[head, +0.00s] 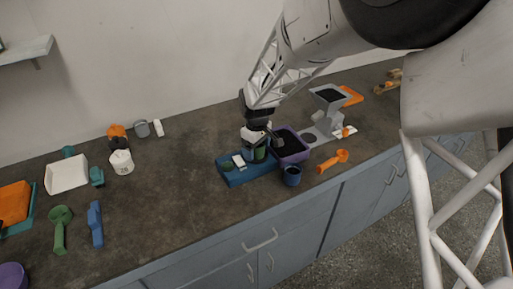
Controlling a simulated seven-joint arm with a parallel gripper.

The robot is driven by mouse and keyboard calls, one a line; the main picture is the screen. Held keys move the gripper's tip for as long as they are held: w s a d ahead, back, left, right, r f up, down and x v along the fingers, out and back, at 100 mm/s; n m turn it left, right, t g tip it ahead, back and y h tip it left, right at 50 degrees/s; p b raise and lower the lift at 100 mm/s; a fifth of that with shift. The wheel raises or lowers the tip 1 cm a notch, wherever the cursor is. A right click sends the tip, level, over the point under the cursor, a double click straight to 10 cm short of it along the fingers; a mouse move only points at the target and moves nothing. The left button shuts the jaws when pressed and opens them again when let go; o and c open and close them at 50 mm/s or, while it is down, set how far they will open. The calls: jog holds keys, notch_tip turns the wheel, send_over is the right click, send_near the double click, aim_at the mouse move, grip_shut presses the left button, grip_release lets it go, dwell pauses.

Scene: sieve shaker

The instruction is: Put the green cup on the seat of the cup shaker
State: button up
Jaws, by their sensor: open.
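My gripper (266,138) points down over the right part of a low blue base (236,181), its jaws open. A green cup (259,154) sits just under the gripper at the base's right end, partly hidden by it. I cannot tell whether the fingers touch the cup. The blue base, with a small white block (239,161) on its top, may be the cup shaker. Its seat is not clearly seen, and I cannot tell whether the cup rests fully in it.
A purple bin (305,157) stands right beside the blue base. A dark blue cup (291,177) stands in front of it. A grey stand (327,118) and an orange scoop (334,160) lie further right.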

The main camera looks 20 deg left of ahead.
notch_tip(320, 180, up, 12)
jog(key=shift+r, duration=0.15)
dwell(0.7)
dwell(0.5)
jog(key=shift+d, duration=0.1)
jog(key=s+d+r+m, duration=0.25)
jog(key=s+d, duration=0.25)
jog(key=d, duration=0.3)
jog(key=s+d+r+m+t, duration=0.15)
jog(key=s+d+r, duration=0.25)
jog(key=d, duration=0.4)
jog(key=s+d+r+m, duration=0.3)
jog(key=s+d, duration=0.2)
jog(key=d, duration=0.4)
jog(key=s+d+f+m, duration=0.1)
jog(key=s+d+m, duration=0.2)
jog(key=s+d, duration=0.3)
jog(key=s+d+f+m+t, duration=0.1)
jog(key=s+d+m, duration=0.2)
jog(key=s+d, duration=0.4)
jog(key=s, duration=0.6)
jog(key=shift+s+d+m, duration=0.2)
jog(key=shift+s+m, duration=0.1)
